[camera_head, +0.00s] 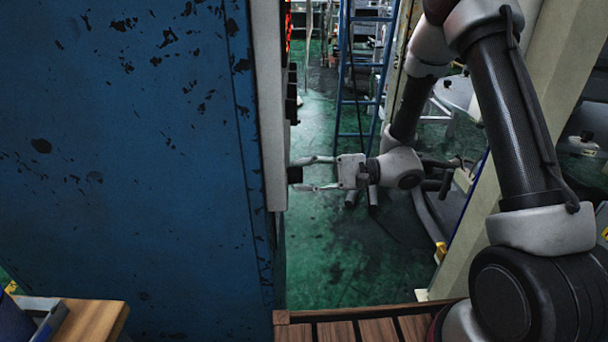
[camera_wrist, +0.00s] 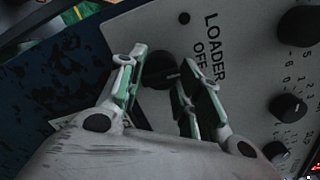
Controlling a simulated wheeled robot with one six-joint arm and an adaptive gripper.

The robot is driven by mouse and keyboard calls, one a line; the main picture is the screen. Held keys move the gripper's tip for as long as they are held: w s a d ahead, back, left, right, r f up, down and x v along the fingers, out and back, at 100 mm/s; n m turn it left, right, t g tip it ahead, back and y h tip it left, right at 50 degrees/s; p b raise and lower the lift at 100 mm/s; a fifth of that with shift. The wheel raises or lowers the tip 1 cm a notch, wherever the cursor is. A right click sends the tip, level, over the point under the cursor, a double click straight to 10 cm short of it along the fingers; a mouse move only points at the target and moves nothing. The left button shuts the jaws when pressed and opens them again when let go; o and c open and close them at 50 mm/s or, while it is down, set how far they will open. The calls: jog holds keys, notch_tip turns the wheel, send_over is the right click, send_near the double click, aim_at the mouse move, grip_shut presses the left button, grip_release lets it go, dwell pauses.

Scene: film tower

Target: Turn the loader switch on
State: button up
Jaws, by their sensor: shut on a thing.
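The panel's face is seen edge-on there.
Other black knobs (camera_wrist: 289,106) with numbered scales sit to the right on the panel. A blue, chipped cabinet side (camera_head: 120,150) fills the left of the head view. A blue ladder (camera_head: 345,80) stands behind on green floor. A wooden slatted surface (camera_head: 365,328) lies below.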

jog(key=shift+s+f+m+t+y, duration=0.1)
jog(key=shift+m+t+y, duration=0.1)
jog(key=shift+m, duration=2.85)
jog(key=shift+s+r+m+t+y, duration=0.1)
jog(key=shift+m+t, duration=0.1)
jog(key=shift+m, duration=2.8)
jog(key=shift+s+f+m+t+y, duration=0.1)
jog(key=shift+m+t, duration=0.1)
jog(key=shift+m, duration=2.85)
jog(key=o, duration=1)
jog(key=d, duration=1.2)
jog(key=shift+s+f, duration=0.15)
jog(key=shift+f, duration=0.25)
